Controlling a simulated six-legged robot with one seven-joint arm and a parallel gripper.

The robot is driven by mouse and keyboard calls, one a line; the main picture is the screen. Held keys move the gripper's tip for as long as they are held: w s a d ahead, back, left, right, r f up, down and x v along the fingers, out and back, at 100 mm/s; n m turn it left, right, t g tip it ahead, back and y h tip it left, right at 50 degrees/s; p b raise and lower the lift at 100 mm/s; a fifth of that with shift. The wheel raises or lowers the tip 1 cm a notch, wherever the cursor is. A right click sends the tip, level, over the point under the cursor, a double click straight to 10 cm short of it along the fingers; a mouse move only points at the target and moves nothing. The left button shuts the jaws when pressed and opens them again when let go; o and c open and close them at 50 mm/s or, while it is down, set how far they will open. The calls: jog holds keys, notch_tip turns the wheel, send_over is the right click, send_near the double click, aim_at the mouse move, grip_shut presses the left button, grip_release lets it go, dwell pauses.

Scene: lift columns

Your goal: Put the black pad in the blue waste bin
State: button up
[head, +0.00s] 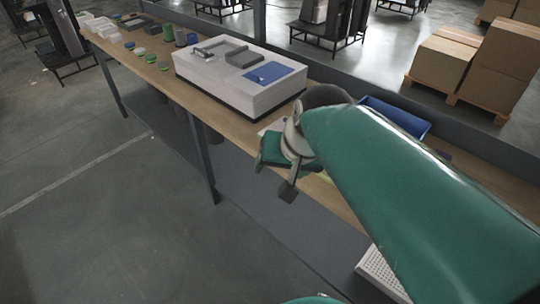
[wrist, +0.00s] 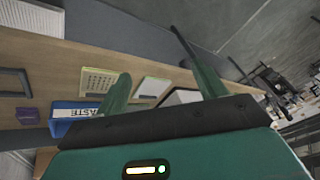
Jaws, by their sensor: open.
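The blue waste bin (head: 398,116) stands on the bench, partly hidden behind my green arm in the head view. In the wrist view the bin (wrist: 62,128) is at the left, with a white label reading WASTE. I cannot pick out the black pad for certain. A dark grey block (head: 245,57) lies on the white fixture box, and I cannot tell if it is the pad. My gripper (head: 287,163) is over the bench's front edge, right of the fixture box. In the wrist view its two green fingers (wrist: 160,72) are spread with nothing between them.
The white fixture box (head: 213,84) carries a blue plate (head: 268,73). Green and blue round parts (head: 150,58) and white trays (head: 99,28) stand farther left on the bench. In the wrist view, a yellow gridded item (wrist: 98,82) and a purple item (wrist: 27,116) lie near the bin.

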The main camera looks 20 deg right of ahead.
jog(key=s+n, duration=0.2)
jog(key=s, duration=0.1)
jog(key=s+n+h, duration=0.1)
jog(key=s+n, duration=0.1)
jog(key=shift+s+a+f+t, duration=0.15)
jog(key=shift+a+f+t, duration=0.15)
jog(key=shift+a+f, duration=0.1)
